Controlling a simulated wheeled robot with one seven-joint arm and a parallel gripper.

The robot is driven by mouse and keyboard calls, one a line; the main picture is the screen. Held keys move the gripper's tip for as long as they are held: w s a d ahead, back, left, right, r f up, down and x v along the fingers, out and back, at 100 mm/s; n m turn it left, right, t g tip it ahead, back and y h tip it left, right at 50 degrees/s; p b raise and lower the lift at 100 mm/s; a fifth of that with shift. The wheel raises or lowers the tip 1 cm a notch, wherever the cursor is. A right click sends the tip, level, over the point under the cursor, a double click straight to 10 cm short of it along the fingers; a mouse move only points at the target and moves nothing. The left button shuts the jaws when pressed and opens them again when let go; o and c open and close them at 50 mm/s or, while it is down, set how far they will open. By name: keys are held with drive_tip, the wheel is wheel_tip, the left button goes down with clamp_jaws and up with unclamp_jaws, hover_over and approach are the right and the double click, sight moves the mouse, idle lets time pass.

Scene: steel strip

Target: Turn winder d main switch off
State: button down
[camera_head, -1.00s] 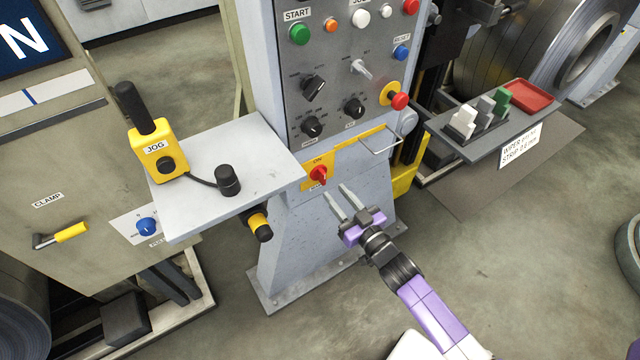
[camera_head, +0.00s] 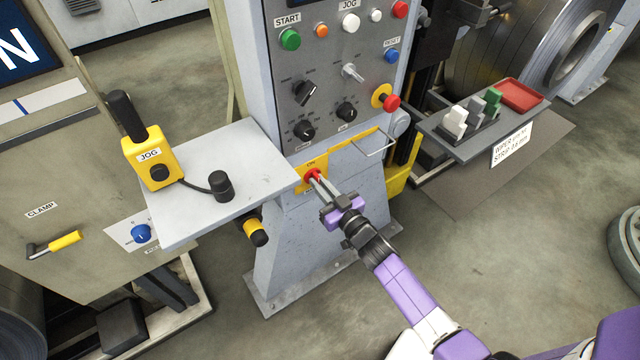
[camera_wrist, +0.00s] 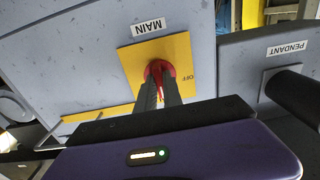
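The main switch is a red rotary knob (camera_head: 312,174) on a yellow plate (camera_wrist: 183,52), low on the grey control post. The wrist view shows the knob (camera_wrist: 158,70) with a MAIN label beside the plate, upside down in that picture, and OFF lettering on the plate to the right of the knob. My gripper (camera_head: 319,181) reaches the knob from the lower right. Its two fingers (camera_wrist: 159,92) are close together, one on each side of the red handle, and look closed on it. The fingers partly cover the handle, so its exact angle is hard to read.
A grey shelf (camera_head: 245,150) with a yellow JOG pendant (camera_head: 150,158) juts out left of the switch. A yellow-and-black knob (camera_head: 255,232) sits below it. Open floor lies at the lower right.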

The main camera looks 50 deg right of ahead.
drive_tip(key=shift+n, duration=0.3)
drive_tip(key=shift+f+n+b, duration=0.1)
drive_tip(key=shift+n+b, duration=2.7)
drive_tip(key=shift+n, duration=5.8)
drive_tip(key=c, duration=1.5)
unclamp_jaws()
drive_tip(key=shift+b+v, duration=0.85)
drive_tip(key=shift+v, duration=3.1)
